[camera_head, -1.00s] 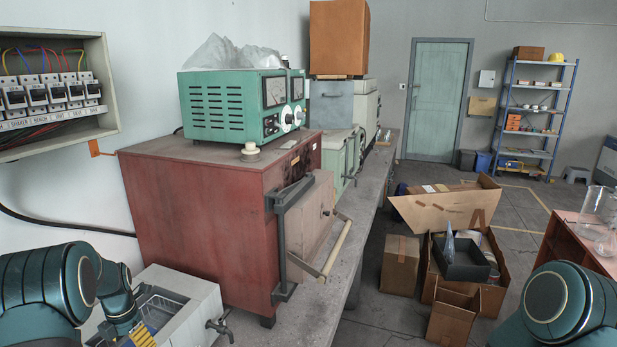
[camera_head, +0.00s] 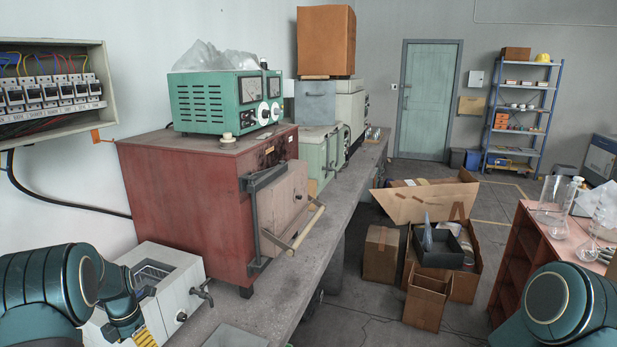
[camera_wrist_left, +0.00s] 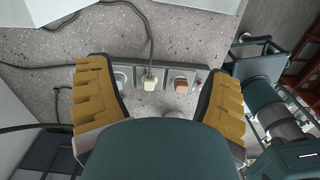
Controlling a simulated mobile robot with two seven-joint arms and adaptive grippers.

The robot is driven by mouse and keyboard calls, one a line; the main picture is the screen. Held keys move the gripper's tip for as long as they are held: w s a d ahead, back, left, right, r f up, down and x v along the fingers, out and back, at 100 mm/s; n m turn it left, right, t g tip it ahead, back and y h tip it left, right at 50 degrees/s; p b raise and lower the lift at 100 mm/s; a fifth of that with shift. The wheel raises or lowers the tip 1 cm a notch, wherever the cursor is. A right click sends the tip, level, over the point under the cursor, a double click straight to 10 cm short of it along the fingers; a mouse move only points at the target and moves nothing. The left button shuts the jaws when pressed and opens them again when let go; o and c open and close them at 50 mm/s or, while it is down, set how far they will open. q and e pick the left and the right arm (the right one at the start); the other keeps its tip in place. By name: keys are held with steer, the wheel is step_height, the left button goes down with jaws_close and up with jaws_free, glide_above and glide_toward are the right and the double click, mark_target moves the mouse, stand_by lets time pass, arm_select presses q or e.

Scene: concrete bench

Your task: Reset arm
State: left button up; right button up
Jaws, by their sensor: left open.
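My left arm comes in at the lower left of the head view. Part of the yellow-padded left gripper (camera_head: 146,338) shows at the bottom edge, in front of the grey-white bath box. In the left wrist view the left gripper (camera_wrist_left: 160,105) has its two yellow fingers wide apart with nothing between them. Beyond the fingers is a grey strip with sockets (camera_wrist_left: 135,72), a white plug (camera_wrist_left: 150,84) and a cable. My right arm shows only as a teal joint at the lower right of the head view; its gripper is out of view.
A red furnace (camera_head: 190,200) with a handled door stands on the concrete bench (camera_head: 315,215), carrying a green meter unit (camera_head: 225,103). The bath box (camera_head: 190,270) stands in front of it. Cardboard boxes (camera_head: 380,255) lie on the floor. A reddish shelf (camera_head: 525,245) holds glassware.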

arm_select(q)
steer(key=s+d+f+m+t+h+b, duration=0.1)
steer(key=s+d+f+m, duration=0.3)
steer(key=d+f+m, duration=0.55)
steer(key=s+d+f+m+h+b, duration=0.1)
steer(key=s+d+f+m, duration=0.2)
steer(key=d+f+m, duration=0.65)
steer(key=s+d+r+m+h+b, duration=0.1)
steer(key=s+d+m, duration=0.4)
steer(key=d, duration=0.3)
steer(key=s+d+r+m+h, duration=0.1)
steer(key=s+d+m, duration=0.5)
steer(key=d, duration=0.3)
steer(key=shift+s+r+t+b, duration=0.25)
steer(key=shift+s+t+b, duration=0.15)
steer(key=shift+s, duration=0.2)
